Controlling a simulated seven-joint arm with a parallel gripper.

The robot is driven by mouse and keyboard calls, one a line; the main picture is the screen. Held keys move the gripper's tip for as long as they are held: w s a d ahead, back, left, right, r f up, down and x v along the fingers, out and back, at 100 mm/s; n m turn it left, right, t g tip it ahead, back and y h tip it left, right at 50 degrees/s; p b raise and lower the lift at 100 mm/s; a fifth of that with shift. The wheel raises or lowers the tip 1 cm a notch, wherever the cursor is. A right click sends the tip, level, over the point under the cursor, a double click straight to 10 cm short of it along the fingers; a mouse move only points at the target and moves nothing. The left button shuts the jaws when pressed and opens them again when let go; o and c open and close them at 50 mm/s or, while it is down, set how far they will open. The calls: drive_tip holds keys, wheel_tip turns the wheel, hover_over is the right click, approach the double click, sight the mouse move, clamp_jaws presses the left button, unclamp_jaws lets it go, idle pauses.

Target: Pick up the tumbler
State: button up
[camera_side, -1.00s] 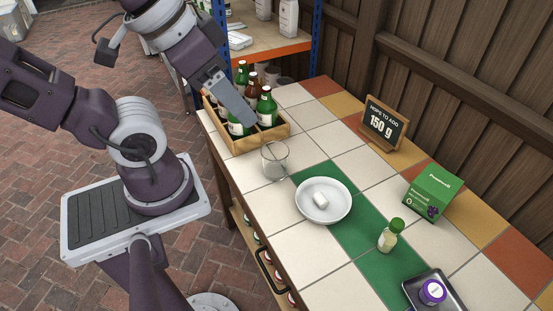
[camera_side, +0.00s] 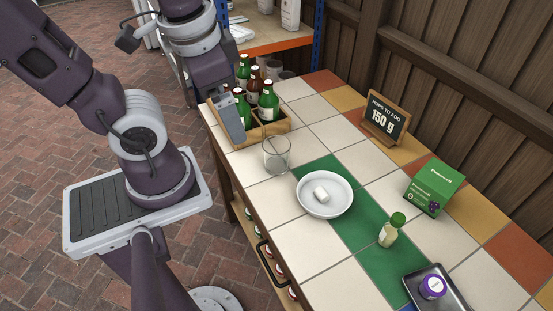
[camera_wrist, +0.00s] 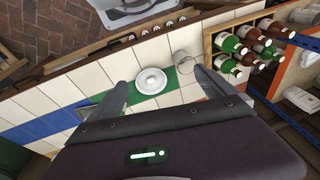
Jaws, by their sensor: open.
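The tumbler (camera_side: 276,154) is a clear, empty-looking glass standing upright on the tiled counter, between the bottle crate and the white plate. In the wrist view the tumbler (camera_wrist: 185,62) shows faintly, ahead of the fingers and nearer the right one. My gripper (camera_wrist: 160,80) is open and empty, its two fingers spread wide. In the side view my gripper (camera_side: 232,125) hangs pointing down at the near side of the crate, left of and above the tumbler, apart from it. Only one finger shows clearly there.
A wooden crate (camera_side: 276,131) of bottles stands close behind the tumbler. A white plate (camera_side: 325,207) with a white block (camera_side: 321,193) lies in front. A small green-capped bottle (camera_side: 389,230), green box (camera_side: 434,188), chalkboard sign (camera_side: 383,118) and dark tray (camera_side: 455,300) stand further off.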

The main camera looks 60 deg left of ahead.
drive_tip(key=s+a+f+m+g+y, duration=0.1)
drive_tip(key=a+f+m+g+y, duration=0.3)
drive_tip(key=a, duration=0.3)
drive_tip(key=m+t+y, duration=0.7)
drive_tip(key=m+t, duration=0.3)
drive_tip(key=m, duration=0.8)
hover_over(276, 156)
drive_tip(key=a, duration=0.2)
wheel_tip(276, 156, down, 16)
drive_tip(key=f+m+h, duration=0.1)
drive_tip(key=f, duration=0.1)
drive_tip(key=d+f+m+h, duration=0.1)
drive_tip(key=f, duration=0.1)
drive_tip(key=d+f+m+t, duration=0.1)
drive_tip(key=f, duration=0.2)
drive_tip(key=shift+f+h, duration=0.1)
drive_tip(key=shift+h, duration=0.3)
drive_tip(key=x, duration=0.7)
drive_tip(key=shift+s+a+f, duration=0.2)
drive_tip(key=shift+s+f, duration=0.15)
drive_tip(key=shift+s, duration=0.05)
drive_tip(key=c, duration=1.8)
drive_tip(key=shift+o, duration=0.2)
drive_tip(key=shift+r, duration=0.1)
